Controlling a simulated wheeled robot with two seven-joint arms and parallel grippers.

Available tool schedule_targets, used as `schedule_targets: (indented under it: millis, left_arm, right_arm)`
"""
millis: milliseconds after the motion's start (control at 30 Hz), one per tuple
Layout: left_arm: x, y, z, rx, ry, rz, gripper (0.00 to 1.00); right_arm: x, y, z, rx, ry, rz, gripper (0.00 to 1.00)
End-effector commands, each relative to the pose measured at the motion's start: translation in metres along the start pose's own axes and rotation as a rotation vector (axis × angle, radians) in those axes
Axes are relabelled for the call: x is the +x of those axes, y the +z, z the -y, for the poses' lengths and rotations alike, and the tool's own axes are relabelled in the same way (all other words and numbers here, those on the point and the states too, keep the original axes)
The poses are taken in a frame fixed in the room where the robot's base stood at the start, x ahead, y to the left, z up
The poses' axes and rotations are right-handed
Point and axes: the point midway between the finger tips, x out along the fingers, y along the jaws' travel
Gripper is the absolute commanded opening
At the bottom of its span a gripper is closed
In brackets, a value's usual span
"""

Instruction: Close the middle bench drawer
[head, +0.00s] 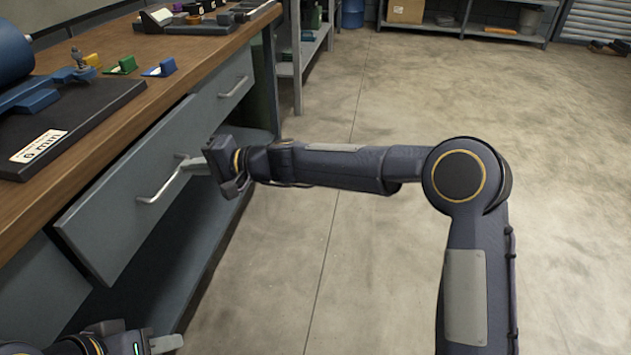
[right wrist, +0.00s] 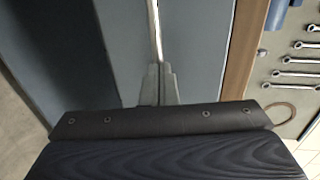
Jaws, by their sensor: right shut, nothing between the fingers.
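The middle bench drawer (head: 112,222) has a grey front that stands out a little from the bench. Its bar handle (head: 152,197) faces the aisle, and the bar also shows upright in the right wrist view (right wrist: 154,30). My right gripper (head: 184,164) is shut and empty, its tips at the far part of the handle. In the right wrist view its fingers (right wrist: 157,82) are together and point at the drawer front along the bar; I cannot tell whether they touch. My left gripper (head: 166,343) is low at the bottom left, mostly cut off, so its opening is unclear.
The wooden bench top (head: 150,75) carries a dark board (head: 95,115) with a blue machine and several small coloured blocks. A farther drawer (head: 222,92) looks flush. Beneath the drawers is an open shelf space. The concrete floor (head: 330,270) to the right is clear.

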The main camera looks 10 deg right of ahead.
Motion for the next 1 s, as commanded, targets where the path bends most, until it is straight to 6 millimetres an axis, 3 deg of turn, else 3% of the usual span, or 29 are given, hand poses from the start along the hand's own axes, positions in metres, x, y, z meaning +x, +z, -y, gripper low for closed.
schedule_targets:
  millis: [100,333,1000]
  left_arm:
    - [-0.004,-0.002,-0.002,0.000,0.000,0.000,0.36]
    - [-0.006,-0.003,-0.003,0.000,0.000,0.000,0.36]
    - [-0.006,-0.003,-0.003,0.000,0.000,0.000,0.36]
  right_arm:
    - [0.018,0.000,0.005,0.000,0.000,0.001,0.00]
    - [0.036,0.000,0.008,0.000,0.001,0.000,0.00]
    - [0.035,-0.004,0.011,-0.004,-0.002,-0.004,0.00]
